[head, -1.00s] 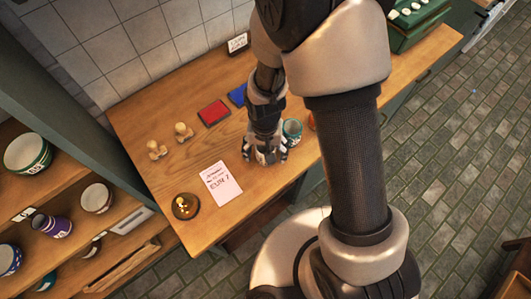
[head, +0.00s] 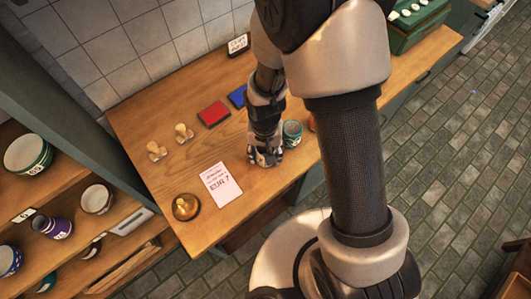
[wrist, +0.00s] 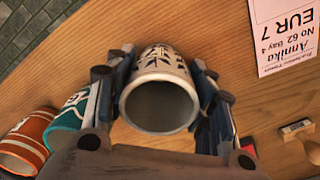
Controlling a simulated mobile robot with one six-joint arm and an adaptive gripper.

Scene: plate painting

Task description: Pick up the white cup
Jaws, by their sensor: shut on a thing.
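The white cup (wrist: 163,66) with a dark blue pattern shows in the wrist view, its open mouth toward the camera. My gripper (wrist: 166,74) has one finger against each side of the cup and is shut on it. In the head view my gripper (head: 265,154) is low over the wooden table, and it hides most or all of the white cup. I cannot tell whether the cup still touches the table.
A teal cup (head: 292,132) stands close to the right of my gripper, with an orange cup (wrist: 25,142) beside it. A price sheet (head: 221,185), a bell (head: 186,207), stamps (head: 184,133), a red pad (head: 214,114) and a blue pad (head: 238,95) lie around.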

